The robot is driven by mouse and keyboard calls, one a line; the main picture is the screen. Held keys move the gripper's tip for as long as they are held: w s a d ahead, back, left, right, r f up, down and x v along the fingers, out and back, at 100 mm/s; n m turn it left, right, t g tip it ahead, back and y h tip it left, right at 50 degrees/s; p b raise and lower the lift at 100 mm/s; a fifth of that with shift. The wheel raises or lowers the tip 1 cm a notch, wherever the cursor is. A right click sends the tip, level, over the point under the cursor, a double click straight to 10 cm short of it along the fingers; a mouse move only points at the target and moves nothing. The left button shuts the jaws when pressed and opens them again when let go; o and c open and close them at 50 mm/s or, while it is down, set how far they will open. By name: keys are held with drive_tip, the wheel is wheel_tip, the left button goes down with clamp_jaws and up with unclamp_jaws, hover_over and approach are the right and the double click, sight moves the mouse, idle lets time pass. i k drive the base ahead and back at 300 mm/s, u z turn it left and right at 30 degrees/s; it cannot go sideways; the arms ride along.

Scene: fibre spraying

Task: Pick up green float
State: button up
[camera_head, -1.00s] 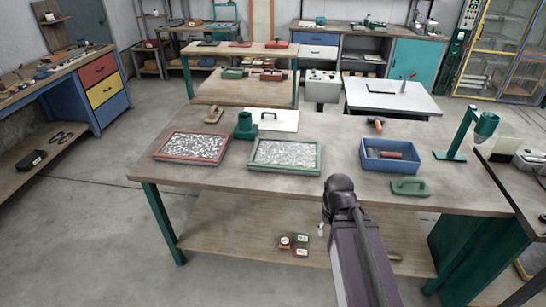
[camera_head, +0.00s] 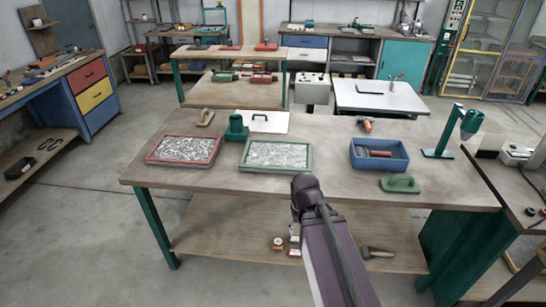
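The green float (camera_head: 400,184) lies flat near the front right edge of the wooden table (camera_head: 230,188), with its handle on top. In the head view it is in front of the blue bin. My arm rises from the bottom centre, and its dark end is in front of the table's front edge, to the left of the float and well apart from it. My gripper's fingers are hidden behind the arm, so its opening does not show.
A blue bin (camera_head: 380,166) with tools stands behind the float. A green lamp-like stand (camera_head: 440,152) is to its right. Red-framed (camera_head: 184,160) and green-framed (camera_head: 277,168) trays lie left. A wooden-handled float (camera_head: 205,117) lies at the back. A hammer (camera_head: 376,253) is on the lower shelf.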

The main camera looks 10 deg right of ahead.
sight(402, 183)
drive_tip(key=z, duration=0.05)
drive_tip(key=i, duration=1)
drive_tip(key=u, duration=0.05)
